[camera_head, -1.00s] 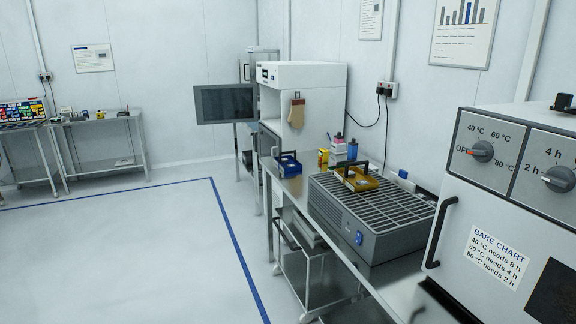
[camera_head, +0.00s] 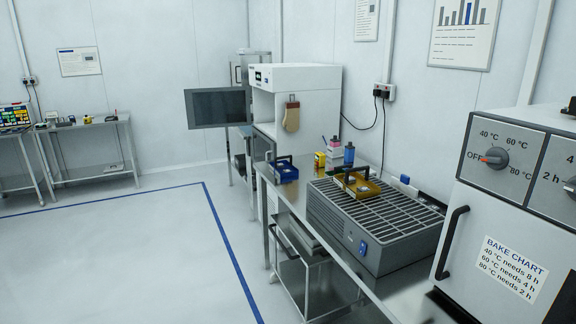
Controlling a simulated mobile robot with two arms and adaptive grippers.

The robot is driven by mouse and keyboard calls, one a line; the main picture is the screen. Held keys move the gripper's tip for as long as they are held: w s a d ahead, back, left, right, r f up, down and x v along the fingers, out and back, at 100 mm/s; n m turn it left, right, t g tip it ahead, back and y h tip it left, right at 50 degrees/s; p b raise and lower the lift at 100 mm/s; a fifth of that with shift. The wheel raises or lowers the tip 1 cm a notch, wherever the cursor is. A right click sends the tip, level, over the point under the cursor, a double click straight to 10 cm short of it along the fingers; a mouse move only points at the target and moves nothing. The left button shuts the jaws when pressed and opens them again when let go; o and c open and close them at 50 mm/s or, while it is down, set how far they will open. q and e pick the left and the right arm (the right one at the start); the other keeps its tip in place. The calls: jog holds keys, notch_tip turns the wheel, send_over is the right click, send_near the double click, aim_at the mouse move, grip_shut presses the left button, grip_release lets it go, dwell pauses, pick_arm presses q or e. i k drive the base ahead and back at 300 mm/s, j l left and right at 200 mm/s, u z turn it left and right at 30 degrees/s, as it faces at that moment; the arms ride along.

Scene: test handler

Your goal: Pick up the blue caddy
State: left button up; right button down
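The blue caddy (camera_head: 284,172) is a small open tray with a dark handle. It stands upright on the steel bench (camera_head: 309,198), near the bench's far left end. It is left of the grey slatted unit and apart from it. What lies inside the caddy is too small to make out. Neither of my grippers shows in the head view.
A yellow caddy (camera_head: 366,188) sits on the grey slatted unit (camera_head: 345,233). Bottles and a yellow box (camera_head: 320,160) stand behind. A monitor (camera_head: 217,108) juts out left. A cart (camera_head: 306,270) is under the bench. Floor left of the bench is clear.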

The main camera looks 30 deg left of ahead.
aim_at(272, 166)
jog(key=i+j+z, duration=0.15)
jog(key=j, duration=0.45)
jog(key=i+j+z, duration=0.1)
jog(key=j, duration=0.5)
jog(key=i+j+z, duration=0.15)
jog(key=j, duration=0.45)
jog(key=i+j+z, duration=0.15)
jog(key=j, duration=0.45)
jog(key=k, duration=0.05)
